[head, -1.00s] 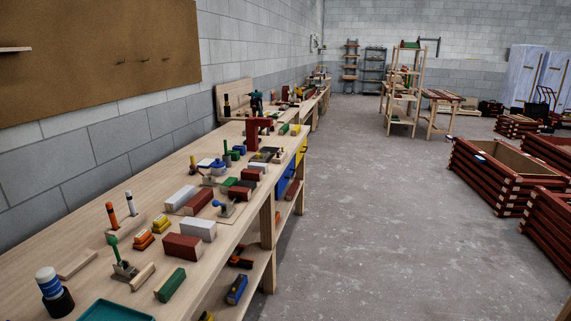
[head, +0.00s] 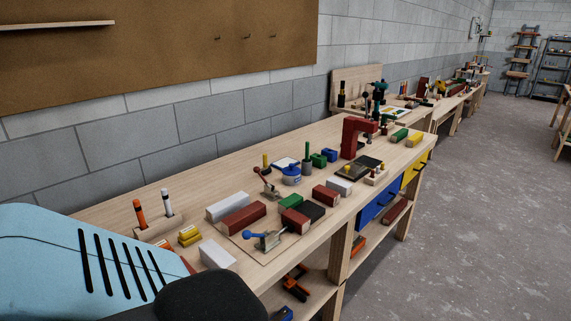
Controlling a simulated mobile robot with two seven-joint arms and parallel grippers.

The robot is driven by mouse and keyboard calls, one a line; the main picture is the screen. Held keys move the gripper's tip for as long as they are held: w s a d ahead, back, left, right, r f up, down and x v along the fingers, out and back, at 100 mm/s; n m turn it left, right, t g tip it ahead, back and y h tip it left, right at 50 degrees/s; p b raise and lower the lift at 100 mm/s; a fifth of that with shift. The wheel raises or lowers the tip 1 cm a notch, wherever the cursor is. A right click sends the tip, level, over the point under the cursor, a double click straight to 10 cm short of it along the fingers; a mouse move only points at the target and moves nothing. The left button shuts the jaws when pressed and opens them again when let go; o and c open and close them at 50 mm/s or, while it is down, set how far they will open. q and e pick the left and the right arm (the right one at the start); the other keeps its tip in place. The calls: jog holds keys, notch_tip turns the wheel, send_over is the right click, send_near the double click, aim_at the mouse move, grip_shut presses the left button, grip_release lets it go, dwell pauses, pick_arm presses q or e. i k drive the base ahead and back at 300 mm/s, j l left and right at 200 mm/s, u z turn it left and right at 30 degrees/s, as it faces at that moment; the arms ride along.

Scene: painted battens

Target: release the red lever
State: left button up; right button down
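A small toggle clamp with a red-tipped lever (head: 257,171) stands on the bench board behind the long red block; the lever leans up and to the left. A second clamp with a blue-knobbed lever (head: 252,235) sits at the board's front edge, its lever lying low towards the left, beside a red block (head: 295,220). A long red block (head: 243,218) and a white block (head: 227,206) lie side by side between the clamps. Whether either clamp presses on a block is too small to tell. Neither of my grippers is in view.
A light-blue and black part of my own arm covers the lower left and hides the bench's near end. The floor (head: 470,230) on the right is clear.

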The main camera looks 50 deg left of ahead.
aim_at(256, 170)
jog(key=i, duration=3.2)
jog(key=u, duration=4.9)
